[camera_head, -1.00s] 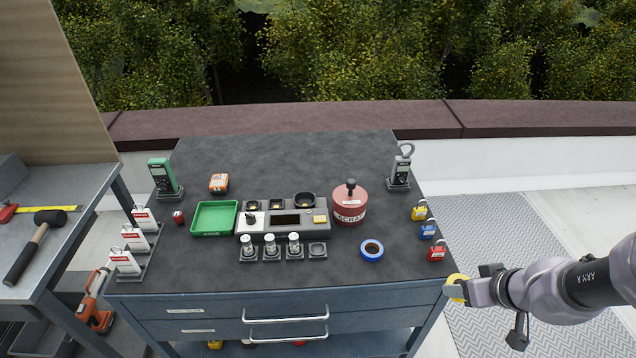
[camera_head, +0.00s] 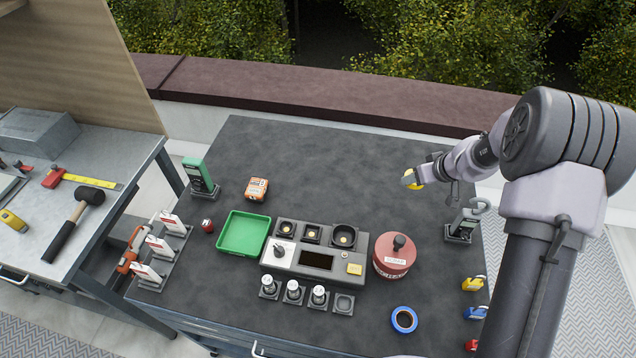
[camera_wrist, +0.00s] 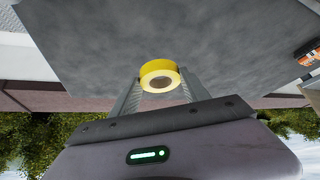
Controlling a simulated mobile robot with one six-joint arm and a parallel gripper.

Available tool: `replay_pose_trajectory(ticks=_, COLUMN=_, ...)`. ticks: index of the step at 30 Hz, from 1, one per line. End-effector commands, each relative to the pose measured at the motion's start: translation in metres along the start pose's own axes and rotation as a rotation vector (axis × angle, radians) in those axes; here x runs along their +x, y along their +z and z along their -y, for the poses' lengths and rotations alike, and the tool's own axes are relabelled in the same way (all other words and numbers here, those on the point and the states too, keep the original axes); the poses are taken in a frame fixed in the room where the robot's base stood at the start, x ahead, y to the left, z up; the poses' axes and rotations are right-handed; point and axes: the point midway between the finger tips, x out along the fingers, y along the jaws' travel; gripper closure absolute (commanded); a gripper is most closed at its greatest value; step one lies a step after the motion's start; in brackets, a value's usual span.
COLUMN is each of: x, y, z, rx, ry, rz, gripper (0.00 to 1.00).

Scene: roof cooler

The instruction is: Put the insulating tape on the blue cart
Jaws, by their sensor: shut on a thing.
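My gripper (camera_head: 408,180) is shut on a yellow roll of tape (camera_head: 414,177) and holds it over the far right part of the dark-topped blue cart (camera_head: 330,160). The roll also shows between my fingers in the wrist view (camera_wrist: 159,71), with the cart's dark top behind it. A blue roll of tape (camera_head: 404,320) lies flat on the cart near its front right. I cannot tell from the frames how high the yellow roll is above the top.
A red scrap pot (camera_head: 393,262), a grey tester panel (camera_head: 314,258), a green tray (camera_head: 243,234) and an orange box (camera_head: 256,189) stand on the cart. The back middle is clear.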

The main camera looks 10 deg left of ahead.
Motion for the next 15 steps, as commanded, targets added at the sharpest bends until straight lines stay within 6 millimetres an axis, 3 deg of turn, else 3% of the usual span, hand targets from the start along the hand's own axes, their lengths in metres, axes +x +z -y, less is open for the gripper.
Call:
replay_pose_trajectory(ticks=5, x=0.003, y=0.001, z=-0.001, rx=0.001, ry=0.001, rz=0.000, gripper=0.85)
replay_pose_trajectory(ticks=15, x=0.066, y=0.042, z=-0.001, rx=0.003, ry=0.000, rz=0.000, gripper=0.85)
